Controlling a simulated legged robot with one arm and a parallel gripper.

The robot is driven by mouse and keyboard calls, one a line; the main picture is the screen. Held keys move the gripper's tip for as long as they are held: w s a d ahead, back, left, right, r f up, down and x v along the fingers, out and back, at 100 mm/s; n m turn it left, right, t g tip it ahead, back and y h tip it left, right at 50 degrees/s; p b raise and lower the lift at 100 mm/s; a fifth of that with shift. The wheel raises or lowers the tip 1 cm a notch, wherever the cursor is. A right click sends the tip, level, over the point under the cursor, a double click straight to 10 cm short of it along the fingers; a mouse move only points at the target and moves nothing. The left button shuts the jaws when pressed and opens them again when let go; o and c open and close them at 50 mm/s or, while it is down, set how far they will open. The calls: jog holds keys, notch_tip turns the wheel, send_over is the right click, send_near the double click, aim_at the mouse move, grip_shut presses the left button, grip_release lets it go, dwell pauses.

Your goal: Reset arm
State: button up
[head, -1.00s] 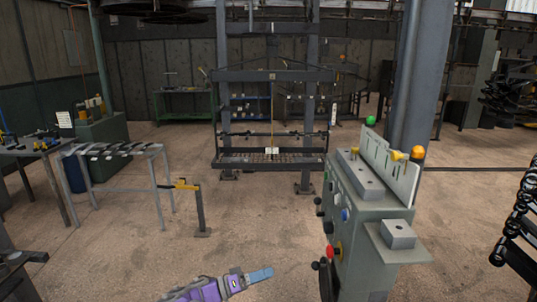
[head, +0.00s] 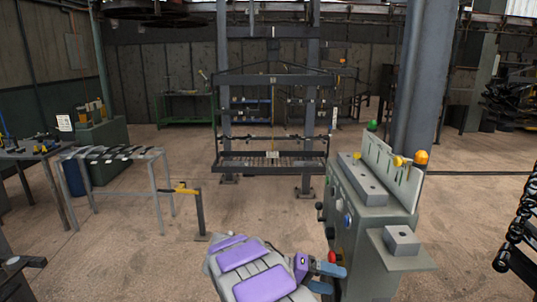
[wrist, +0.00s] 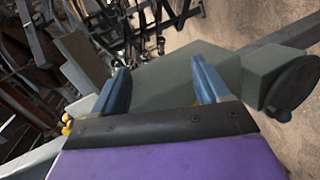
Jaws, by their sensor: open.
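My gripper (head: 332,277) is at the bottom centre-right of the head view, beside the lower front of the grey-green control console (head: 372,252). My purple and grey arm reaches up to it from the bottom edge. In the wrist view my gripper (wrist: 160,85) shows two blue fingers spread apart with nothing held between them. The console body fills the space beyond the fingers there. The red knob (head: 332,257) on the console is just above the gripper in the head view; whether they touch cannot be told.
A grey metal table (head: 120,157) with dark parts stands at left, a yellow-topped post (head: 200,215) near it. A hanging rack frame (head: 272,165) stands at the back centre. A black rack (head: 520,240) is at right.

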jog(key=s+d+r+n+g+y, duration=0.1)
jog(key=s+d+r+y, duration=0.2)
jog(key=s, duration=0.7)
jog(key=s+d+g+y, duration=0.2)
jog(key=s+d+y, duration=0.15)
jog(key=s, duration=0.65)
jog(key=s+a+f+t+y, duration=0.1)
jog(key=s+a+y, duration=0.3)
jog(key=s, duration=0.5)
jog(key=s+a+f+n+t+y, duration=0.1)
jog(key=s+a+y, duration=0.3)
jog(key=s, duration=0.5)
jog(key=shift+n, duration=0.3)
